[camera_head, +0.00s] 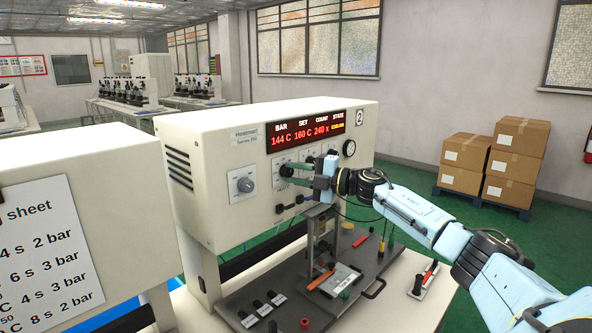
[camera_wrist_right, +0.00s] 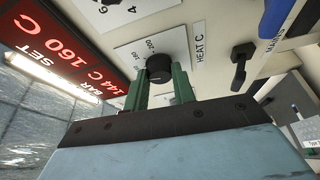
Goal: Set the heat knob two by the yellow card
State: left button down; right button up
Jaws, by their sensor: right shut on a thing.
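The heat knob (camera_wrist_right: 159,67) is black and round, on a white dial plate (camera_wrist_right: 140,48) marked HEAT C in the right wrist view. My right gripper (camera_wrist_right: 159,86) has its green fingers on either side of the knob and is shut on it. In the head view the right gripper (camera_head: 290,172) is at the front panel of the machine (camera_head: 215,150) bearing a 2 plate (camera_head: 360,118), and mostly hides the knob. No yellow card can be made out. My left gripper is out of view.
Another dial (camera_head: 244,184) is left of the gripper. A black lever (camera_wrist_right: 241,62) sits beside the knob. The grey bench plate (camera_head: 290,290) below holds tools. A white sheet (camera_head: 45,250) with settings is on the neighbouring machine at left. Boxes (camera_head: 505,160) stand far right.

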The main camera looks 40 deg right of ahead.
jog(key=shift+r+n+g+h+p, duration=0.15)
jog(key=shift+n+g+h+p, duration=0.3)
jog(key=shift+n, duration=0.75)
jog(key=o, duration=1)
jog(key=f+b+v, duration=0.1)
jog(key=b+v, duration=0.2)
jog(key=v, duration=1)
jog(key=shift+d+r+b, duration=0.2)
jog(key=shift+r+b, duration=0.15)
jog(key=shift+r, duration=0.05)
jog(key=shift+s, duration=0.1)
